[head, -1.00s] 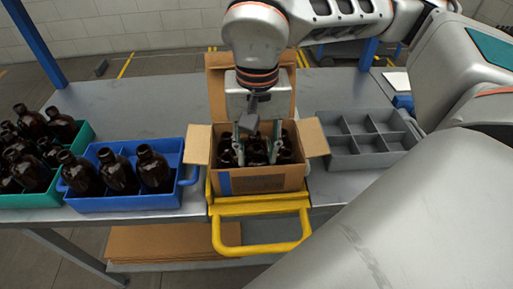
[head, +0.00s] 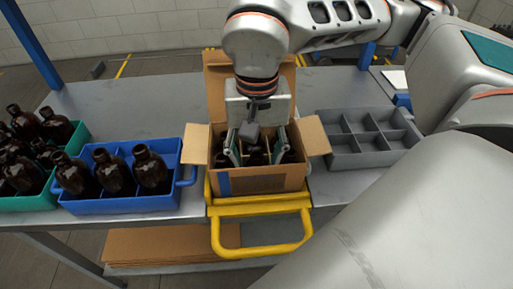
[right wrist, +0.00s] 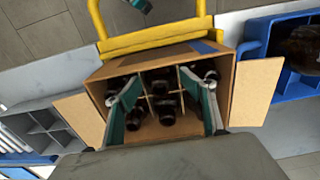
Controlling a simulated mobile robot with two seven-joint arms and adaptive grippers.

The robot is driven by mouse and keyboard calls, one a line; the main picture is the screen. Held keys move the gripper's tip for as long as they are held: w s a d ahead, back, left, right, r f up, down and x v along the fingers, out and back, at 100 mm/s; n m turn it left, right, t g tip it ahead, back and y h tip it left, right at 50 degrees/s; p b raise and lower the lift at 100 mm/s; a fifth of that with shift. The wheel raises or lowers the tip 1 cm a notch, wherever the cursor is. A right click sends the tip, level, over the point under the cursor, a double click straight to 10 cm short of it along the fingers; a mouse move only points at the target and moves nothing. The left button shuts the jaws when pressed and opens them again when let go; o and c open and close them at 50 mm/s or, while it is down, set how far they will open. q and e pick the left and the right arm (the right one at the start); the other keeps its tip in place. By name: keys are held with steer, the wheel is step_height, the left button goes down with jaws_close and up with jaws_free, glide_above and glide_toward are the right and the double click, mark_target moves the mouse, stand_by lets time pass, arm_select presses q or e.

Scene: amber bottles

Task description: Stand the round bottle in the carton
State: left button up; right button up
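The open cardboard carton (head: 285,180) stands at the table's front edge, its flaps spread. Several dark amber bottles stand among its dividers, partly hidden by my gripper. My right gripper (head: 258,148) points down into the carton, its fingers wide apart and open. In the right wrist view the right gripper (right wrist: 163,108) has a finger on each side of a dark bottle (right wrist: 167,115), with gaps visible. That bottle appears upright in a carton cell. I cannot tell from its shape which bottle is the round one. My left gripper is not in the head view.
A blue crate (head: 130,203) with three bottles stands left of the carton. A green crate (head: 78,138) with several bottles is farther left. An empty grey divided tray (head: 345,160) lies to the right. A yellow handle frame (head: 262,250) juts out below the carton.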

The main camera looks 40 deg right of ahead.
step_height(320, 180, up, 12)
stand_by(0.7)
stand_by(0.6)
